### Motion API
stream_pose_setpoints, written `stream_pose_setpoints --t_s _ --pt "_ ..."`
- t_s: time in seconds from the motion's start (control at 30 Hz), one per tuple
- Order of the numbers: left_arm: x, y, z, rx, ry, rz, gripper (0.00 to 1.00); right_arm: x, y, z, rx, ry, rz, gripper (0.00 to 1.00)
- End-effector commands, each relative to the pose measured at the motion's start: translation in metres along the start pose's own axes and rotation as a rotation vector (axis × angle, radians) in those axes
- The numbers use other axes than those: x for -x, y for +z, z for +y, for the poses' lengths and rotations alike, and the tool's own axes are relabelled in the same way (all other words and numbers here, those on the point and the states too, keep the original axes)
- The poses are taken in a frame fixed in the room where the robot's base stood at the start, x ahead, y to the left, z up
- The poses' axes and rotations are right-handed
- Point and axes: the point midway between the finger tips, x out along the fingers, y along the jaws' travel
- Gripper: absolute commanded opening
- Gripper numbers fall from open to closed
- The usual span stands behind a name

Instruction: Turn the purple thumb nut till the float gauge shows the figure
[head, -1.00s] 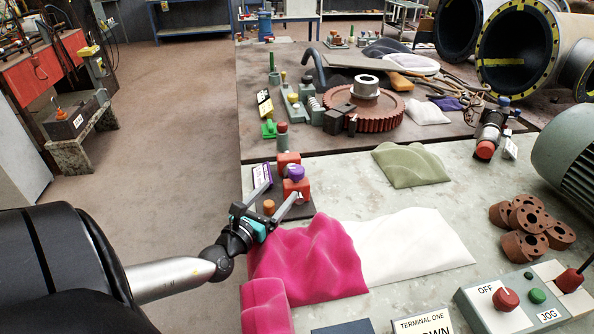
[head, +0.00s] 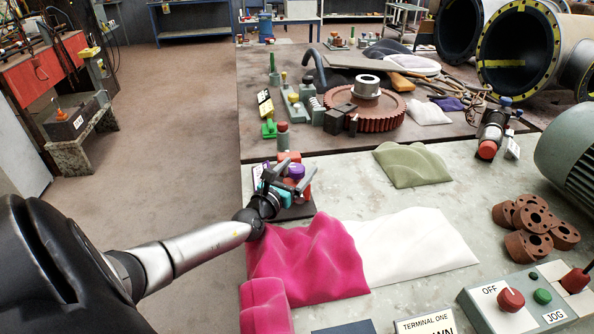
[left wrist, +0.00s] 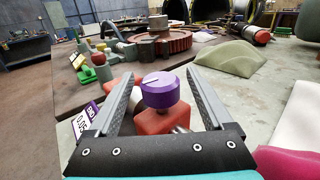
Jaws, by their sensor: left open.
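The purple thumb nut (left wrist: 161,90) stands upright on a red block (left wrist: 150,122), with a pale line across its top. In the head view the nut (head: 296,171) is partly covered by my left gripper (head: 292,178). My left gripper (left wrist: 157,78) is open, one finger on each side of the nut, with a visible gap at the left finger; I cannot tell if the right finger touches. A small white and purple card (left wrist: 86,120) with a figure, perhaps 0.05, stands left of the left finger. I cannot make out the float gauge's reading. My right gripper is not in view.
A pink cloth (head: 310,262) and a white cloth (head: 420,248) lie on the bench in front. A green cloth (head: 412,165) lies to the right.

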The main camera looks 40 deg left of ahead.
Motion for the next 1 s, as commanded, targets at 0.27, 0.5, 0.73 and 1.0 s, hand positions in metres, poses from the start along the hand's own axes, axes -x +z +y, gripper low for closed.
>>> stream_pose_setpoints --t_s 0.27,0.5,0.73,1.0 --pt "-0.0004 0.0001 -0.0002 0.000 0.000 0.000 0.81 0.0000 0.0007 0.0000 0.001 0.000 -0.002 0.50" --pt "-0.0003 0.0001 -0.0003 0.001 0.000 0.000 0.54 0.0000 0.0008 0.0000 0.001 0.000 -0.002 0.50" --pt "-0.0002 0.0001 -0.0003 0.001 0.000 0.000 0.28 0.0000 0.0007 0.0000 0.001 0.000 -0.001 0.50" --pt "-0.0002 0.0001 -0.0002 0.001 0.000 0.000 0.00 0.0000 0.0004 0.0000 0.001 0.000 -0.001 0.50"
